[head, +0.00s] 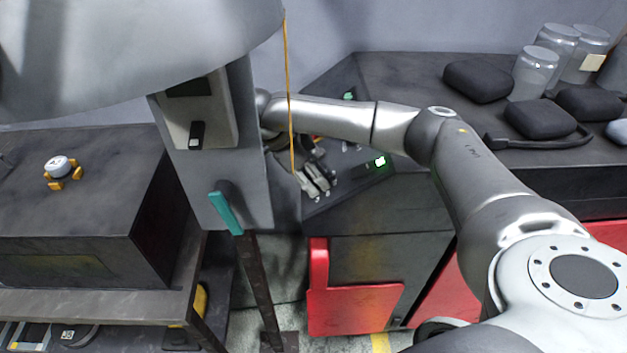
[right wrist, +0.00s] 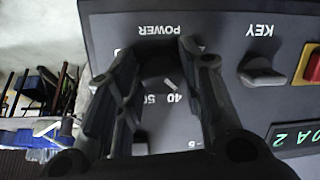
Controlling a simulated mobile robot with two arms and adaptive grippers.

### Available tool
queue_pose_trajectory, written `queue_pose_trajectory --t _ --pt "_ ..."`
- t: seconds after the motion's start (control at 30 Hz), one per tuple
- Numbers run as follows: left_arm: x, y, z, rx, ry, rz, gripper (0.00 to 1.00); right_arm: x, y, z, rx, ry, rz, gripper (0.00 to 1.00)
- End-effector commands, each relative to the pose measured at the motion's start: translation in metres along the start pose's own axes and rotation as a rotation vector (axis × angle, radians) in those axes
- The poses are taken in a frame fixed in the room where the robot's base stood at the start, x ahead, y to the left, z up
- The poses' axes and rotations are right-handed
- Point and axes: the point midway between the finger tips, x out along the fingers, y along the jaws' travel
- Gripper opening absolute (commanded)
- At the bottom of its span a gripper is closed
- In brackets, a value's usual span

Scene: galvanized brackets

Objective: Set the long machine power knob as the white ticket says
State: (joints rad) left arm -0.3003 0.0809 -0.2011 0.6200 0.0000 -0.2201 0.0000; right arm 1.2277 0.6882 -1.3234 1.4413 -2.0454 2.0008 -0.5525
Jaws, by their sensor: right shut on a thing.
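My right gripper (head: 316,182) reaches down to the sloped control panel (head: 350,188) on the dark bench. In the right wrist view the panel shows upside down. There the right gripper (right wrist: 161,62) has its fingers on either side of the dark power knob (right wrist: 158,68), shut on it, under the word POWER. A short white mark shows by the knob near the number 40, with 50 beside it; the rest of the scale is hidden by the fingers. I cannot make out a white ticket with readable writing. My left gripper is out of view.
A key switch (right wrist: 261,72) and a red button on yellow (right wrist: 312,66) sit beside the knob. Dark padded cases (head: 541,118) and clear jars (head: 536,72) stand on the bench.

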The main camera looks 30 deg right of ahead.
Motion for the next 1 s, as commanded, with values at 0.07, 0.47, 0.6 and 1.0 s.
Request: queue_pose_trajectory --t 0.07,0.47,0.6,1.0 --pt "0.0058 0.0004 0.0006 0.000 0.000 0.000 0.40 0.0011 -0.0005 0.0015 0.070 0.005 -0.016 0.12" --pt "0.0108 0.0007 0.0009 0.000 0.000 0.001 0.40 -0.0007 0.0002 0.0018 0.410 0.036 -0.074 0.12" --pt "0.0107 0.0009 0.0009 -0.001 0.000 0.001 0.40 -0.0006 0.0003 0.0020 0.497 0.044 -0.089 0.12" --pt "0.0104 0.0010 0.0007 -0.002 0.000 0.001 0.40 -0.0008 0.0001 0.0022 0.620 0.055 -0.110 0.12"
